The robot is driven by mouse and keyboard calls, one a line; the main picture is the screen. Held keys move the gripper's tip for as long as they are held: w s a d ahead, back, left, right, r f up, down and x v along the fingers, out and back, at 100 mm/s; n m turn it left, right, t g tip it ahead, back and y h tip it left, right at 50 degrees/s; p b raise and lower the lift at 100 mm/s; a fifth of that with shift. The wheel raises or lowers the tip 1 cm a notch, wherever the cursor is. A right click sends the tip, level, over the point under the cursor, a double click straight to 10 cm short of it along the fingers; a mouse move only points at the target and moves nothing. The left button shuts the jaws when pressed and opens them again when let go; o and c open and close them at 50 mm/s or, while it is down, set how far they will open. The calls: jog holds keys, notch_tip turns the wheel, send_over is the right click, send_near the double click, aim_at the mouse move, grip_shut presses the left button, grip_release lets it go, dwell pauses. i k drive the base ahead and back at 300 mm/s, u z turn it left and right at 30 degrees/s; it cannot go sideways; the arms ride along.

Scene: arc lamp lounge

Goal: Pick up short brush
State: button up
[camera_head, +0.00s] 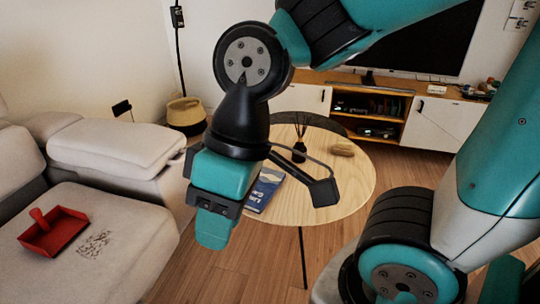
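A small tan oblong thing (343,147) lies on the round wooden table (345,190), near its far right side. It may be the short brush, but it is too small to tell. A red dustpan-like thing (53,231) with an upright handle lies on the sofa seat at the left. No other brush shows clearly. My gripper (213,236) hangs in the middle of the view, pointing down, in front of the table's left edge in the picture. It is apart from both things. Its fingers are seen edge-on, so I cannot tell whether they are open.
A dark vase with reed sticks (299,151) and a blue book (263,190) are on the table. The grey sofa (120,235) fills the left. A basket (186,113) and a TV cabinet (432,121) stand behind. Wooden floor (260,262) shows between sofa and table.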

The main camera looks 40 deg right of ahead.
aim_at(343, 147)
jog(key=z, duration=1.65)
